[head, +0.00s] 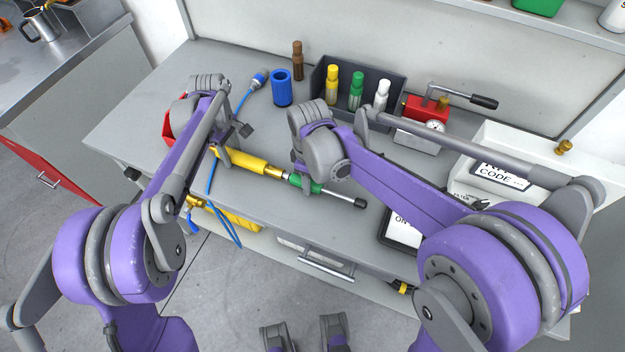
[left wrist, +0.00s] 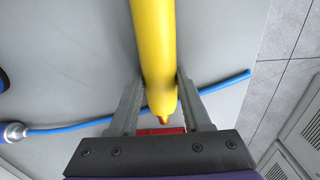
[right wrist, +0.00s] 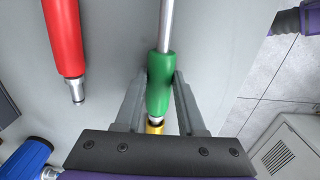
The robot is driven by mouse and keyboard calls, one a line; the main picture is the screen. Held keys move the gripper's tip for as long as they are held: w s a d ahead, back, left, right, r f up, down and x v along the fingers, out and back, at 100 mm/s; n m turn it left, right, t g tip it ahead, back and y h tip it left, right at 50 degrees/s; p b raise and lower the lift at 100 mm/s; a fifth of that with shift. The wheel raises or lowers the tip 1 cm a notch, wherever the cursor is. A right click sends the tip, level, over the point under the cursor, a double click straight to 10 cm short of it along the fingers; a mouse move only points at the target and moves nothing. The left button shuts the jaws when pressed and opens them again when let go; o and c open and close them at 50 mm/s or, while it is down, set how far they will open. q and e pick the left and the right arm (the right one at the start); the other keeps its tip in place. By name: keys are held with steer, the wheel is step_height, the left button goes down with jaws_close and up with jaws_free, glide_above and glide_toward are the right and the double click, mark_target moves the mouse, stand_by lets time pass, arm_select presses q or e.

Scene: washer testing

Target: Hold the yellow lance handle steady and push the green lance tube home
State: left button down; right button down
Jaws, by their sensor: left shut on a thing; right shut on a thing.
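The yellow lance handle (head: 243,160) lies over the bench, tilted down to the right in the head view. My left gripper (left wrist: 160,98) is shut around it, with fingers on both sides. The green lance tube (head: 303,183) is in line with the handle's brass end (head: 275,173); its metal rod runs right to a black tip (head: 360,203). My right gripper (right wrist: 158,100) is shut on its green sleeve (right wrist: 160,80). Bare metal shows between the green sleeve and the brass part (right wrist: 155,127). I cannot tell how deep the tube sits.
A dark bin (head: 388,108) with yellow, green and white bottles stands at the back, beside a blue cup (head: 282,88) and a brown bottle (head: 298,60). A red gauge pump (head: 425,110) is to its right. A blue hose (head: 212,180) runs near my left gripper. A red lance (right wrist: 64,40) lies beside the green one.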

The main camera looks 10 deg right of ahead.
steer(key=shift+w+a, duration=0.15)
steer(key=shift+a, duration=0.05)
steer(key=shift+c, duration=2.1)
jaws_free()
step_height(320, 180, up, 12)
arm_select(q)
steer(key=shift+c, duration=1.4)
jaws_free()
step_height(320, 180, up, 12)
